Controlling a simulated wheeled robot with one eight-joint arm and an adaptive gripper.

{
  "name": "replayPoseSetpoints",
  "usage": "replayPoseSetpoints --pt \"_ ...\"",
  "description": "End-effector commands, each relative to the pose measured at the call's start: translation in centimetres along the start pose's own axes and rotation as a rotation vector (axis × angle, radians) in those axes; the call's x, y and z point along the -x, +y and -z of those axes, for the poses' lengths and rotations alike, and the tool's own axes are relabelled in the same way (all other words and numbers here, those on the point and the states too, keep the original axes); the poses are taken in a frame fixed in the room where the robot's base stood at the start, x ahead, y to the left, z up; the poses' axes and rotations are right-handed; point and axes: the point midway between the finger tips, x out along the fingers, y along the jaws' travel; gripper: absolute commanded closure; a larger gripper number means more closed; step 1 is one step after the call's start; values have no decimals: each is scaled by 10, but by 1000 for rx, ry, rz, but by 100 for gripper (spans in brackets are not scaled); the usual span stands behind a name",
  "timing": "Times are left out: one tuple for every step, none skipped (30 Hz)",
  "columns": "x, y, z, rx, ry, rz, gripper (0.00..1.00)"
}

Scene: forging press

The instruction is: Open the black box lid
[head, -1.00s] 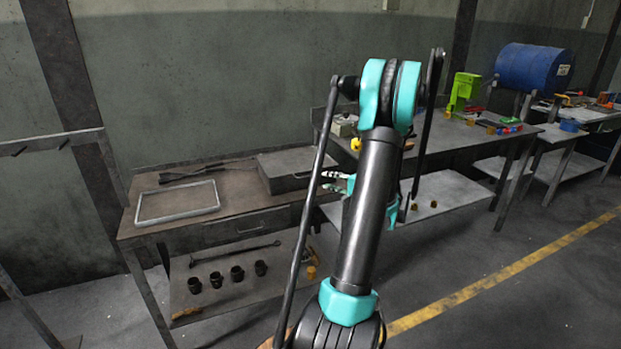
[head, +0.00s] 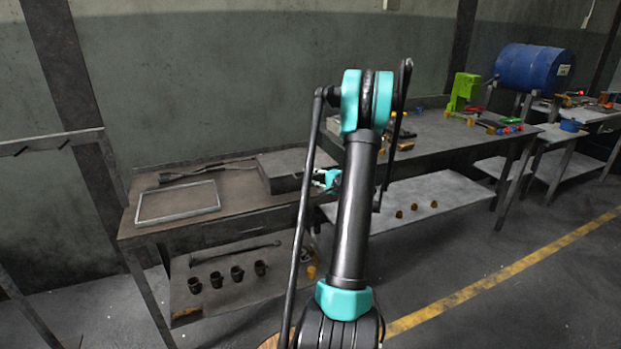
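The black box (head: 283,178) is a dark, low, flat-topped box at the right end of the brown workbench. Its lid (head: 290,160) looks shut. My arm's links hide the box's right end. My gripper (head: 318,180) is small in the view, at the right end of the box and partly behind a thin arm rod. Its pale fingers point left toward the box. I cannot tell whether they touch it, nor how far apart they are.
A grey-rimmed tray (head: 178,203) and dark tongs (head: 195,172) lie on the brown workbench (head: 235,200). Several dark cups (head: 237,273) stand on its lower shelf. A second table (head: 440,135) to the right holds a green press (head: 463,92) and small parts.

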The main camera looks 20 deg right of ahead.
Motion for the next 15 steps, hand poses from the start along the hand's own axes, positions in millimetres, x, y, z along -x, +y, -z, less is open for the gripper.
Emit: replayPoseSetpoints --pt "0 0 0 0 0 0 77" --pt "0 0 0 0 0 0 80" --pt "0 0 0 0 0 0 85" --pt "0 0 0 0 0 0 89" --pt "0 0 0 0 0 0 93" --pt "0 0 0 0 0 0 98" --pt "0 0 0 0 0 0 100" --pt "0 0 0 0 0 0 100" --pt "0 0 0 0 0 0 100" --pt "0 0 0 0 0 0 100" --pt "0 0 0 0 0 0 100" --pt "0 0 0 0 0 0 100" --pt "0 0 0 0 0 0 100" --pt "0 0 0 0 0 0 100" --pt "0 0 0 0 0 0 100"
